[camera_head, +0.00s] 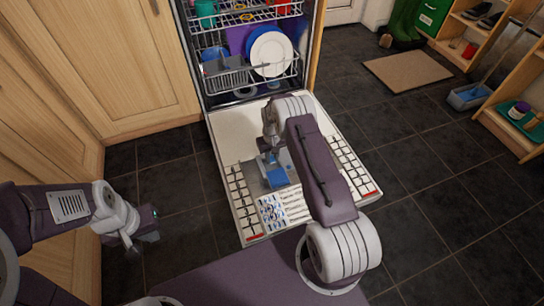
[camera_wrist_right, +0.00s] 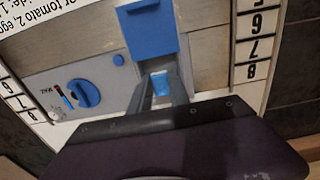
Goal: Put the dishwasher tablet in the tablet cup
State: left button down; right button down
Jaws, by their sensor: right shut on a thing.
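The dishwasher tablet (camera_wrist_right: 160,83) is a small light-blue block between the fingertips of my right gripper (camera_wrist_right: 161,88) in the wrist view. In the head view, my right gripper (camera_head: 270,158) points down over the grey dispenser panel on the open dishwasher door. The tablet cup's blue lid (camera_wrist_right: 151,31) lies just beyond the fingertips; it also shows in the head view (camera_head: 277,178). The cup's recess is largely hidden by the fingers, so I cannot tell whether the tablet is above or inside it. My left gripper (camera_head: 143,238) hangs empty, off to the left of the door.
A round blue dial (camera_wrist_right: 85,93) sits beside the cup on the panel. The lowered door (camera_head: 232,128) has printed labels. Racks with plates (camera_head: 270,54) stand behind it. Wooden cabinets (camera_head: 115,60) are at the left; dark floor tiles at the right are mostly clear.

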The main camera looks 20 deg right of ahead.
jog(key=shift+f+b, duration=1.1)
jog(key=shift+f, duration=0.75)
jog(key=c, duration=1.1)
grip_release()
jog(key=shift+c, duration=0.2)
jog(key=c, duration=0.4)
jog(key=shift+o, duration=0.2)
jog(key=shift+r, duration=0.15)
notch_tip(320, 180, up, 9)
jog(key=p, duration=0.7)
jog(key=shift+p, duration=0.35)
